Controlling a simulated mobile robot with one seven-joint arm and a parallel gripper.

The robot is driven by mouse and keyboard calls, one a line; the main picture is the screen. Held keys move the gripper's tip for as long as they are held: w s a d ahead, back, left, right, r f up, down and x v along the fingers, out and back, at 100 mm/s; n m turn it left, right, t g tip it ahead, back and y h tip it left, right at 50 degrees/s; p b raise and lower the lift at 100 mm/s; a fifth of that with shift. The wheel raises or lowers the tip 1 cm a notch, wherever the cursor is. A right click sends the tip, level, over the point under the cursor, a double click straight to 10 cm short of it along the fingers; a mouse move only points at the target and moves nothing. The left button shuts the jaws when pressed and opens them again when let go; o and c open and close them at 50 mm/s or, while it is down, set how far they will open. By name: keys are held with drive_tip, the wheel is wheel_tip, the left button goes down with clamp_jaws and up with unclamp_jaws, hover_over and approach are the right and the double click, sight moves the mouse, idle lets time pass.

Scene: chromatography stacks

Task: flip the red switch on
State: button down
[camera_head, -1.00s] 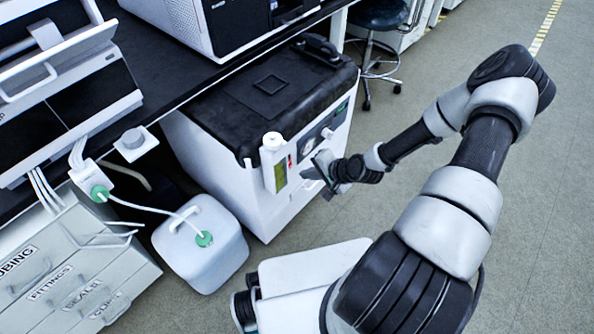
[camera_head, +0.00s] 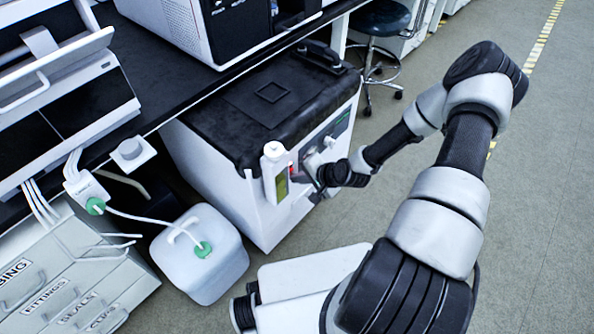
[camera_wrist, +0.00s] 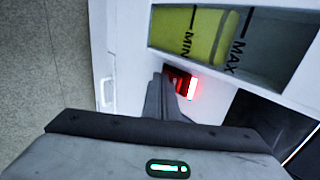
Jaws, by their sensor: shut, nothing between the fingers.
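The red switch (camera_wrist: 188,84) is on the white front panel of the machine, just below the yellow MIN/MAX level window in the wrist view. Its right end glows bright red and white. It also shows as a small red spot in the head view (camera_head: 291,168). My gripper (camera_wrist: 164,85) is shut and empty. Its fingertips are at the left side of the switch and cover part of it. I cannot tell whether they touch it. In the head view my gripper (camera_head: 307,170) is close against the machine's front.
The white machine (camera_head: 222,180) with a black top stands under the bench edge. A white jug (camera_head: 205,265) with a green cap stands on the floor at left. The floor at right is clear.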

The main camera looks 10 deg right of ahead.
drive_tip(key=shift+w+r+p, duration=0.1)
drive_tip(key=shift+r+p, duration=0.45)
drive_tip(key=shift+r, duration=0.3)
